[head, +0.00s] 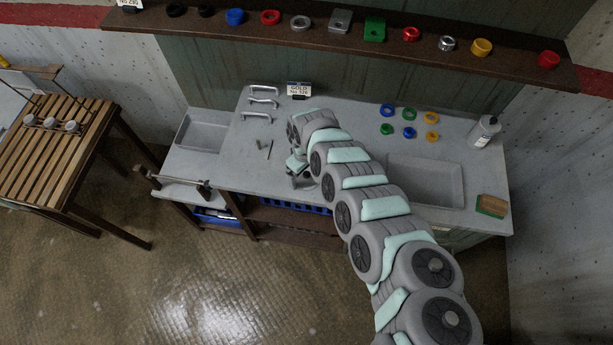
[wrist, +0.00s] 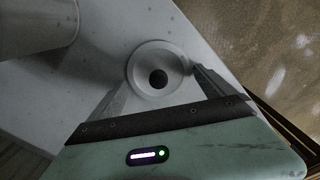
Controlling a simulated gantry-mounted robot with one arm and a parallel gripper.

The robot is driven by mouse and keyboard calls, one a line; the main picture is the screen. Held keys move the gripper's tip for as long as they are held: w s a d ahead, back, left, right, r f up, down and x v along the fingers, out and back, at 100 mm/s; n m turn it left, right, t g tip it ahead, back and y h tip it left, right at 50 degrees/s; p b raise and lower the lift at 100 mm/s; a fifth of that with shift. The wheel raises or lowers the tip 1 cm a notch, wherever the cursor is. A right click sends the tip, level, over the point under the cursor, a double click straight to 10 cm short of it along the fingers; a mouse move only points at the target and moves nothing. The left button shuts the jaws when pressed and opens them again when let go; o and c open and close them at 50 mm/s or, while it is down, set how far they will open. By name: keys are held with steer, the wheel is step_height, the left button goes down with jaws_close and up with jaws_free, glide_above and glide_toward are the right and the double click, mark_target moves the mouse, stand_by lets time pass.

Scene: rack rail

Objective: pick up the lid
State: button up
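The lid (wrist: 141,64) is a pale round disc with a dark round knob or hole at its centre, seen from above in the wrist view. My gripper (wrist: 160,76) is open, with one finger on each side of the disc. The right finger looks slightly apart from the rim; whether the left finger touches it I cannot tell. In the head view my gripper (head: 298,178) is low over the front part of the grey worktop (head: 235,165). The lid cannot be made out there, as my gripper and arm cover that spot.
A large pale cylinder (wrist: 35,22) shows at the wrist view's upper left. On the worktop are metal handles (head: 262,102), coloured rings (head: 409,115), a bottle (head: 484,131) and a sponge (head: 491,206). A sink (head: 425,180) lies right of my arm. The worktop's front edge is close.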

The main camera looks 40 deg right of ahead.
steer(key=c, duration=1)
